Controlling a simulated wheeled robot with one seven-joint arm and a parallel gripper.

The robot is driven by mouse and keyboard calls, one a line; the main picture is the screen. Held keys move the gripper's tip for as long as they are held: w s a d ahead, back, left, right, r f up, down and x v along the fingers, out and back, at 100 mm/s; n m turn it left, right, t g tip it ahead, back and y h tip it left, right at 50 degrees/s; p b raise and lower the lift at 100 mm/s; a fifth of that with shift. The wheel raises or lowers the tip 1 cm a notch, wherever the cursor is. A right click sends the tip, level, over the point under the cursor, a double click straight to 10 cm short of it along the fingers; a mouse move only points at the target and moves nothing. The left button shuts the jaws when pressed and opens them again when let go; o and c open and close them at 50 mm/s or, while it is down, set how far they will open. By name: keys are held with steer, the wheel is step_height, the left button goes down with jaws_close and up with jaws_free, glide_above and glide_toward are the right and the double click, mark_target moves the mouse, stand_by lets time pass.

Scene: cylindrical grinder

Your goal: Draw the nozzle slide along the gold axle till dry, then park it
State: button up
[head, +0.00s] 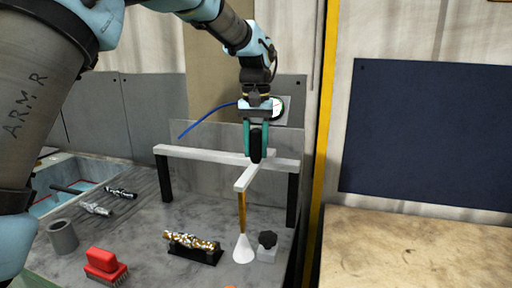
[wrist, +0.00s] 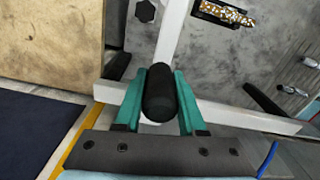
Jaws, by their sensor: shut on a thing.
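My gripper (head: 257,140) has its teal fingers shut on the black handle (wrist: 160,92) of the nozzle slide. The slide's white arm (head: 248,176) reaches forward from a white rail (head: 200,153) on black posts. A brown-gold tube hangs from the arm and ends in a white cone nozzle (head: 243,250). The gold axle (head: 193,241) lies in a black cradle, left of the nozzle. The nozzle looks just beyond the axle's right end. The axle also shows at the top of the wrist view (wrist: 226,14); the nozzle is hidden there. Whether the axle is wet cannot be told.
A black knob on a pale block (head: 267,246) stands just right of the nozzle. A red brush (head: 104,265), a grey cup (head: 62,236) and silver shafts (head: 96,208) lie at left, near a basin. A clear panel stands behind the rail. A yellow post (head: 322,130) rises at right.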

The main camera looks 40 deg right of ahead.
jaws_close()
stand_by(0.8)
